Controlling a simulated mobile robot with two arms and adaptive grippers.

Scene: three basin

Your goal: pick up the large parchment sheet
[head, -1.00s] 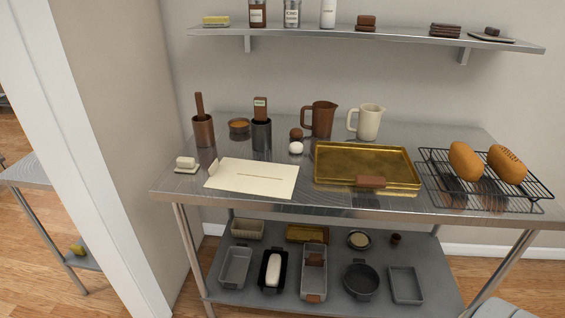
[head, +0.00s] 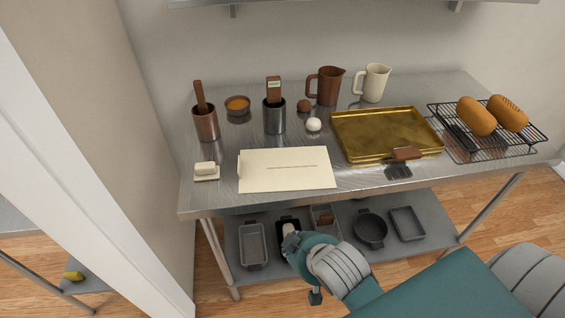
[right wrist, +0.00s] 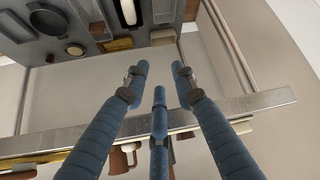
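The large parchment sheet (head: 285,176) is a cream rectangle lying on the steel table (head: 225,192), close to its front edge. A thin dark line runs across it, and its left edge curls up slightly. My right arm comes in from the right in the head view, with its wrist end below and in front of the sheet, apart from it. In the right wrist view my right gripper (right wrist: 159,76) has its blue fingers spread, with nothing between them. The wrist view looks at the table edge and lower shelf. My left gripper is not in view.
A butter dish (head: 206,172) sits left of the sheet, and a gold tray (head: 385,128) with a brush (head: 406,154) is at its right. Pans (head: 253,245) fill the lower shelf.

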